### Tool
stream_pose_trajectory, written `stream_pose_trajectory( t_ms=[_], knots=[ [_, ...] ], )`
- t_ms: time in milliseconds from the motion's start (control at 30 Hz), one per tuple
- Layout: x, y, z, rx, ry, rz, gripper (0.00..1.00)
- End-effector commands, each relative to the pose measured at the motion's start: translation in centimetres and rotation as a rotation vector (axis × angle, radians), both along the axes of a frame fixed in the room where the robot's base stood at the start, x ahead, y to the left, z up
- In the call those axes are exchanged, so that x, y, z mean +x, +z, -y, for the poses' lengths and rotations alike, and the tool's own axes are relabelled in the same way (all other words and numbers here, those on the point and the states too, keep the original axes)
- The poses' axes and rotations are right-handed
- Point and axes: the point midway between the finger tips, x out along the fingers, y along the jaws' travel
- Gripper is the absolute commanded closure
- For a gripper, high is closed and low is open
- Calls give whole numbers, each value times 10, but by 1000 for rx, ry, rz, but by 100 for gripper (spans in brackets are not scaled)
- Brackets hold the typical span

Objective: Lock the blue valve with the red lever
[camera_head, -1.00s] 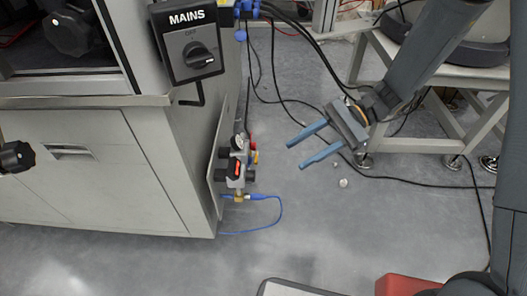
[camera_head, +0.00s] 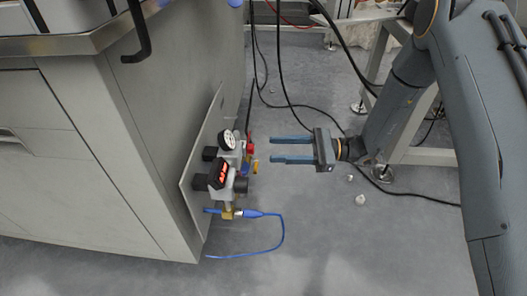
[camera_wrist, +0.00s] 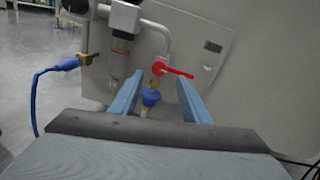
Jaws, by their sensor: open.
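In the wrist view, the red lever (camera_wrist: 178,71) sticks out to the right from a brass-coloured fitting on the pipework. The blue valve (camera_wrist: 151,96) is just below it. Both show between the two blue fingers of my gripper (camera_wrist: 159,77), which is open and empty. In the head view, my gripper (camera_head: 272,150) points left at the valve assembly, with a small gap to it. A red part (camera_head: 250,149) shows on the assembly's right side there; the blue valve is mostly hidden in that view.
The assembly, with a gauge (camera_head: 227,140) and a red display (camera_head: 219,174), is fixed to a plate (camera_head: 189,180) on the grey cabinet (camera_head: 120,150). A blue hose (camera_head: 283,235) loops below. Black cables (camera_head: 285,85) hang behind. The floor in front is clear.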

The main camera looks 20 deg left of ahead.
Motion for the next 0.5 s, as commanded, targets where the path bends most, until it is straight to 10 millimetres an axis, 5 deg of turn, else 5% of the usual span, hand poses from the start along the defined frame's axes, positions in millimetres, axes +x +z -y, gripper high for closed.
stream_pose_trajectory(
  t_ms=[233,500],
  knots=[
    [-12,-2,-37,-1,3,-1,57],
    [-17,-1,-52,-1,-1,-1,57]
  ],
)
